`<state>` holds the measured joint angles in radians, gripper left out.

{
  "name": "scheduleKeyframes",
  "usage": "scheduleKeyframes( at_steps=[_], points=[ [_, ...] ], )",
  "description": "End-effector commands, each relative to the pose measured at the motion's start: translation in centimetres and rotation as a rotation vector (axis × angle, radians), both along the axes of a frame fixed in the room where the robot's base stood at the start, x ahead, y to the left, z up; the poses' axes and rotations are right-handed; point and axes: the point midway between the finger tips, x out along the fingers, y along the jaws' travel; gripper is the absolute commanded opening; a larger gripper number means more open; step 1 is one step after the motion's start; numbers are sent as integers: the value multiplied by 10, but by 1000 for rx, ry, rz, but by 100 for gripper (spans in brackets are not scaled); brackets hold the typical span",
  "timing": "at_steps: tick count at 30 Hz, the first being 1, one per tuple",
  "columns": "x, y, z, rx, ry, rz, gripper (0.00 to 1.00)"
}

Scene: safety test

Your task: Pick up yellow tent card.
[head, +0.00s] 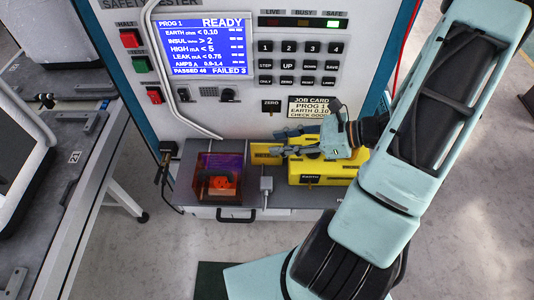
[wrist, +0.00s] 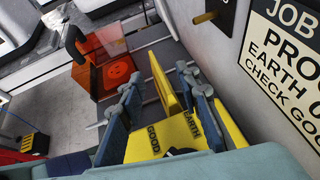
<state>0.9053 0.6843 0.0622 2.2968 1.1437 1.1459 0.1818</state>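The yellow tent card (head: 264,154) stands on the grey bench ledge against the machine's front, left of a larger yellow box (head: 322,170). In the wrist view the card (wrist: 164,84) is a narrow, steep yellow panel ahead of and between my fingertips. My gripper (head: 282,143) reaches in from the right, its fingers pointing left towards the card. In the wrist view my gripper (wrist: 158,86) is open, with a wide gap between the blue-grey fingers. The yellow box (wrist: 178,134), marked GOOD and EARTH, shows below and between them. I cannot tell whether either finger touches the card.
A clear orange-tinted box (head: 217,178) with a red-orange object inside stands left of the card. A small grey connector (head: 266,185) lies in front. The job card (head: 317,107) and keypad (head: 300,62) are on the upright panel behind. A grey workbench (head: 75,150) is further left.

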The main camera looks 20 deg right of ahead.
Motion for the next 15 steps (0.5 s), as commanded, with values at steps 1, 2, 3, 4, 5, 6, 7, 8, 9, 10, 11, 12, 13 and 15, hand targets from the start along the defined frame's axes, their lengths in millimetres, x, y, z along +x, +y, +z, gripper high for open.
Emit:
scheduleKeyframes(
  at_steps=[1,2,3,4,5,6,7,8,9,10,11,12,13,15],
  points=[
    [3,7,-4,3,1,2,31],
    [5,10,-5,2,1,2,31],
    [7,13,-7,2,1,0,31],
    [8,15,-8,2,1,0,31],
    [8,16,-9,2,1,0,31],
    [9,17,-9,1,0,0,31],
    [10,18,-10,0,0,0,31],
    [10,18,-10,0,0,-1,31],
    [10,18,-10,0,0,-1,31],
    [10,18,-10,0,0,-1,31],
    [10,17,-10,0,0,-1,31],
    [10,17,-10,0,0,-1,31],
    [10,17,-10,0,0,-1,29],
    [10,17,-9,0,0,-1,22]
  ],
)
